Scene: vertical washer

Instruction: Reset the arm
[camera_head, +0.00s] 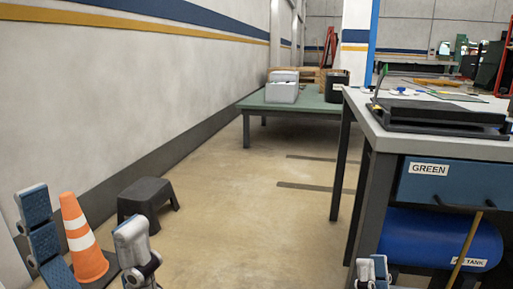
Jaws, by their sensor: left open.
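My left gripper (82,208) is at the bottom left. Its blue-padded finger and its white finger stand well apart, so it is open. An orange and white traffic cone (79,235) shows in the gap between the fingers, beyond them; I see no grip on it. Part of my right gripper (373,270) shows at the bottom edge, in front of the workbench. Only a small white and blue piece of it is visible, so its opening is hidden.
A black step stool (148,202) stands by the left wall. The workbench (359,109) on the right carries a black tray-like device (437,115); a blue tank (432,237) is below. A green table (252,104) with grey bins (282,90) stands farther back. The middle floor is clear.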

